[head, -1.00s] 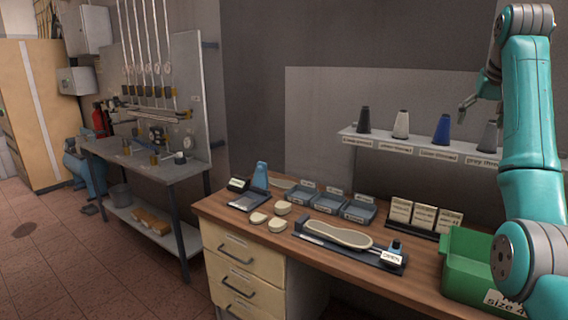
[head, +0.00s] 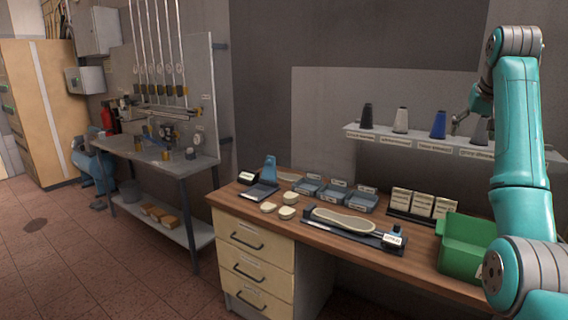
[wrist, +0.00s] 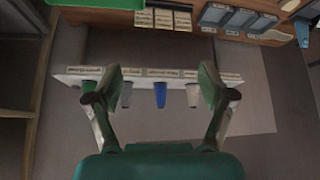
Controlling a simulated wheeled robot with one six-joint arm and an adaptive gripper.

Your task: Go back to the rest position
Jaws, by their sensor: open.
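My gripper (wrist: 160,85) is open and empty in the wrist view, its two fingers spread wide apart. In that view the shelf of thread cones (wrist: 150,71) shows beyond and between the fingers. In the head view my gripper (head: 456,126) shows small at the right, in front of the shelf near the blue cone (head: 438,124) and the grey cone (head: 480,131). My teal arm rises along the right edge of the head view and bends over at the top. Nothing is held.
A grey metal table (head: 165,165) stands at the left. Floor (head: 90,270) is clear at lower left.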

